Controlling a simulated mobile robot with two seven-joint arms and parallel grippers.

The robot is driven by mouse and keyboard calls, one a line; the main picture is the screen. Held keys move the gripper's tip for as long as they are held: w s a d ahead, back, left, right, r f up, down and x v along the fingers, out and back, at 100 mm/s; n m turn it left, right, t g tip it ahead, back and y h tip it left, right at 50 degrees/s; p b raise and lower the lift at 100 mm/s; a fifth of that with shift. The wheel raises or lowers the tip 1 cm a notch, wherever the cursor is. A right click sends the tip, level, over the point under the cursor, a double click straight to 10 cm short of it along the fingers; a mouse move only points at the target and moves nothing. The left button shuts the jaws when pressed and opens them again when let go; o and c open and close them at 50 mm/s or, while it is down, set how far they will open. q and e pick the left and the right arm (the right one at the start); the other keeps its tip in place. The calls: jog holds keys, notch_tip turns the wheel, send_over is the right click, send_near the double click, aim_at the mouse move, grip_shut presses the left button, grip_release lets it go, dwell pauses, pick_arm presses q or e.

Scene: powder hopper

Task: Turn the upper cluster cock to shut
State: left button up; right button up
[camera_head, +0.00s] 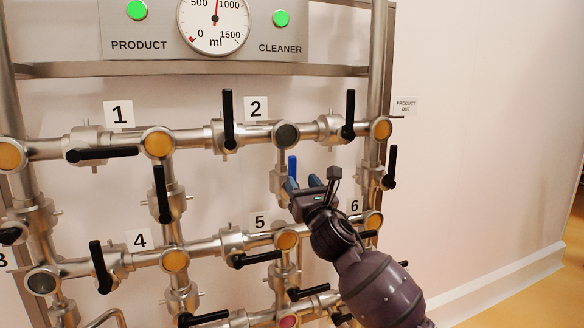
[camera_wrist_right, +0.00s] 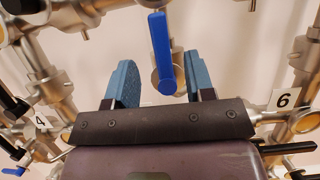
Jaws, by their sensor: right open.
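The cock with a blue handle (camera_head: 292,166) sits on the short vertical pipe between the upper and lower pipe rows. Its blue handle (camera_wrist_right: 159,48) points up, roughly along that pipe. My right gripper (camera_head: 293,187) is open just in front of and below the handle in the head view. In the right wrist view, the two blue fingers of my right gripper (camera_wrist_right: 159,80) stand apart, one on each side of the handle's lower part. No contact with the handle shows. The cock's body is partly hidden behind my gripper. My left gripper is not in view.
Several black-handled cocks surround the spot, including the upright handle by label 2 (camera_head: 228,118) and the one by label 5 (camera_head: 257,259). The upper pipe (camera_head: 255,133) runs above my gripper. A gauge panel (camera_head: 213,22) is at the top.

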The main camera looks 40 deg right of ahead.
aim_at(294, 169)
jog(key=x, duration=0.7)
jog(key=shift+w, duration=0.15)
jog(key=shift+c, duration=0.3)
grip_shut()
